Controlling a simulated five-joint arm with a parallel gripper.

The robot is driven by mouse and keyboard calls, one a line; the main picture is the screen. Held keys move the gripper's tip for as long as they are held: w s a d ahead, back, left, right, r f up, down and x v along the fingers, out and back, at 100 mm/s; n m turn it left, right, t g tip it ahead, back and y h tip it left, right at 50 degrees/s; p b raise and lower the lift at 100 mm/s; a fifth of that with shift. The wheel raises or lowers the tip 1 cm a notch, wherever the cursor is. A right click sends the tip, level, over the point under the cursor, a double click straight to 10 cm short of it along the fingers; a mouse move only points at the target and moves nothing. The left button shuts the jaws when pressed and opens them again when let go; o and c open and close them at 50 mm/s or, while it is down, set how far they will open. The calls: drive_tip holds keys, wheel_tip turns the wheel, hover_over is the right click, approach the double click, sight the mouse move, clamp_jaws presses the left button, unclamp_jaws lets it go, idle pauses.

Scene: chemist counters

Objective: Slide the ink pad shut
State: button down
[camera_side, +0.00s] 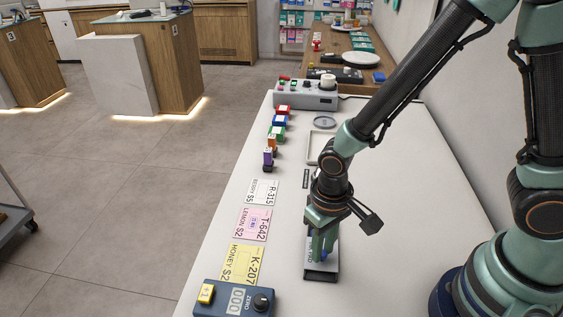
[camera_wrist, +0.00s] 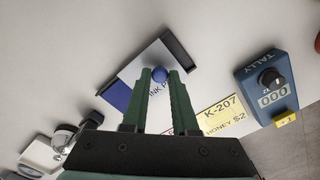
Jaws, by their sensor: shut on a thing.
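The ink pad (camera_side: 321,275) lies on the white counter below my gripper (camera_side: 322,250). In the wrist view its pale lid (camera_wrist: 142,63) carries partly hidden "INK P" lettering and a round blue knob (camera_wrist: 160,74). A dark tray end (camera_wrist: 176,48) shows past the lid at the upper right, and a blue area (camera_wrist: 117,95) shows at the lower left. My gripper, also in the wrist view (camera_wrist: 161,73), is shut on the knob, with a green finger on each side. The fingers hide part of the lid.
A blue tally counter (camera_side: 235,299) stands at the near left, beside the yellow K-207 card (camera_side: 242,264). Pink (camera_side: 252,223) and white (camera_side: 261,192) cards lie farther back. Several coloured stamps (camera_side: 278,133) line the left edge. A grey control box (camera_side: 306,94) stands at the back.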

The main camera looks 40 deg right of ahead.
drive_tip(key=w+d, duration=0.4)
drive_tip(key=shift+w+d, duration=0.3)
drive_tip(key=shift+w, duration=0.05)
drive_tip(key=c, duration=0.7)
unclamp_jaws()
drive_tip(key=shift+r, duration=0.1)
wheel_tip(320, 180, up, 12)
drive_tip(key=s+d+r+t, duration=0.3)
drive_tip(key=d+r+t, duration=0.2)
drive_tip(key=d+r, duration=0.4)
drive_tip(key=shift+s+d+r+t, duration=0.15)
drive_tip(key=shift+r+t, duration=0.15)
drive_tip(key=shift+r, duration=0.25)
